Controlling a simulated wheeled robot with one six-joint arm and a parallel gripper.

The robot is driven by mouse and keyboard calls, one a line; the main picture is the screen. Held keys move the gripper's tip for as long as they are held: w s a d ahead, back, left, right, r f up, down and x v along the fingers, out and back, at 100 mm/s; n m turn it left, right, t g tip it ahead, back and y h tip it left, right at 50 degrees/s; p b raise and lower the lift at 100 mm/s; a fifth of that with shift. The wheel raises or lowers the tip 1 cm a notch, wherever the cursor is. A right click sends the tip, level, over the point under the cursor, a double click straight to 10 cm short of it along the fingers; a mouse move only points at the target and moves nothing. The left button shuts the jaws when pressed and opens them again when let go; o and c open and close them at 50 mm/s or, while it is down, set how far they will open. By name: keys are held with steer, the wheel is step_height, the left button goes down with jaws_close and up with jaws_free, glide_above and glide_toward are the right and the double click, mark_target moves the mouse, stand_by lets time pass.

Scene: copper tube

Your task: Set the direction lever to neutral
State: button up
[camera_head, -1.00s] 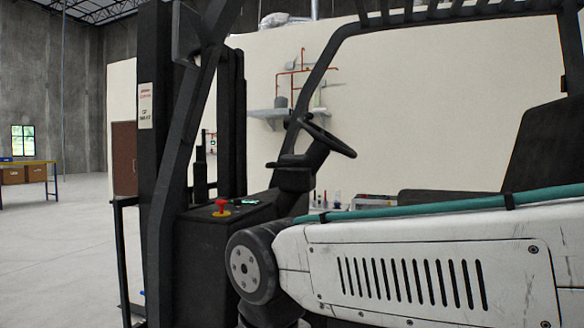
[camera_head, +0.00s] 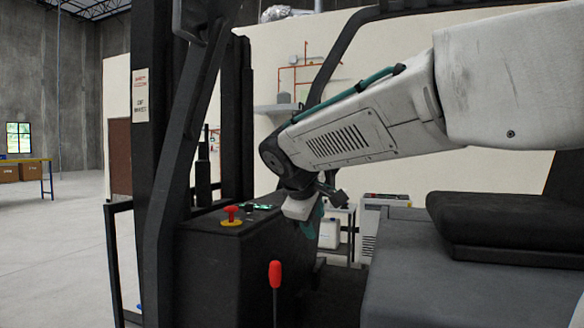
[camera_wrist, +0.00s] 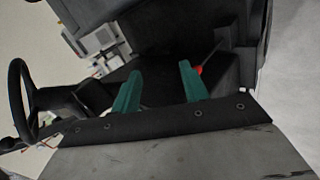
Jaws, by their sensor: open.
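A lever with a red grip (camera_head: 275,275) stands upright in front of the dark console, low in the head view. No label shows that it is the direction lever. In the wrist view a red knob on a thin dark shaft (camera_wrist: 199,71) shows just beside the right fingertip, apparently beyond it; I cannot tell whether they touch. My gripper (camera_wrist: 160,72) is open, its two green fingers apart with nothing between them. In the head view my gripper (camera_head: 313,217) hangs over the cab, partly hidden, behind and right of the red lever.
A red mushroom button on a yellow base (camera_head: 231,215) sits on the console top. The black seat (camera_head: 505,225) is at right, the dark mast (camera_head: 160,150) at left. The steering wheel (camera_wrist: 20,100) shows at the left of the wrist view; my arm hides it in the head view.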

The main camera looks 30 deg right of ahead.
steer(key=w+d+r+n+t+h, duration=0.2)
steer(key=w+d+r+n, duration=0.15)
steer(key=w, duration=0.55)
steer(key=w+d+r+n+t+h, duration=0.15)
steer(key=w+r, duration=0.25)
steer(key=w, duration=0.6)
steer(key=w+d+r+n+t+h, duration=0.1)
steer(key=w+d+r+n+h, duration=0.15)
steer(key=w, duration=0.65)
steer(key=shift+n+t+y, duration=0.25)
steer(key=shift+n+y, duration=0.05)
steer(key=shift+n, duration=0.15)
steer(key=x, duration=0.5)
steer(key=r+x, duration=0.1)
steer(key=x, duration=0.2)
steer(key=shift+w+d, duration=0.15)
steer(key=shift+w, duration=0.1)
